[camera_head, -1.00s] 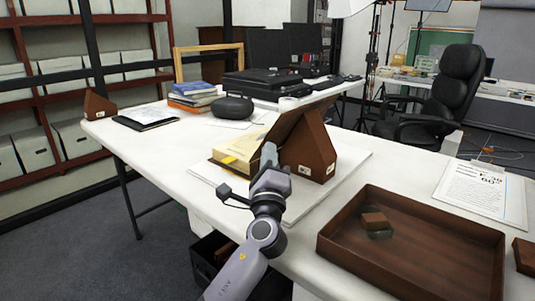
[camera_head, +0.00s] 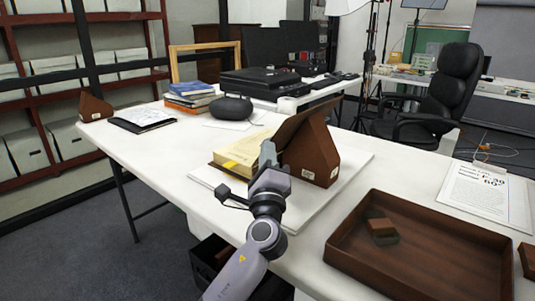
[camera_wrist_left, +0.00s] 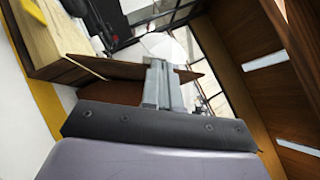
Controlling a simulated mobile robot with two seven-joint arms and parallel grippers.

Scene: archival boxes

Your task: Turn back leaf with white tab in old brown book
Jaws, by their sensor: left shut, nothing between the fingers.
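The old book lies open on a white board (camera_head: 213,181) on the table. Its pale page block (camera_head: 232,157) has a yellow strip at the near edge, and a brown cover or board (camera_head: 298,122) leans up against a brown wedge support (camera_head: 321,157). My left gripper (camera_head: 268,153) is shut and empty, in front of the gap between page block and wedge. In the left wrist view its closed fingers (camera_wrist_left: 163,85) overlap a thin brown board (camera_wrist_left: 112,68), with the page block (camera_wrist_left: 48,38) at left; contact cannot be told. I cannot make out a white tab. My right gripper is not in view.
A brown tray (camera_head: 420,262) holding small blocks stands at right, near a printed sheet (camera_head: 478,192). Another wedge (camera_head: 94,106), an open booklet (camera_head: 142,118), stacked books (camera_head: 190,97) and a dark rounded device (camera_head: 231,107) sit farther back. The table's left front is clear.

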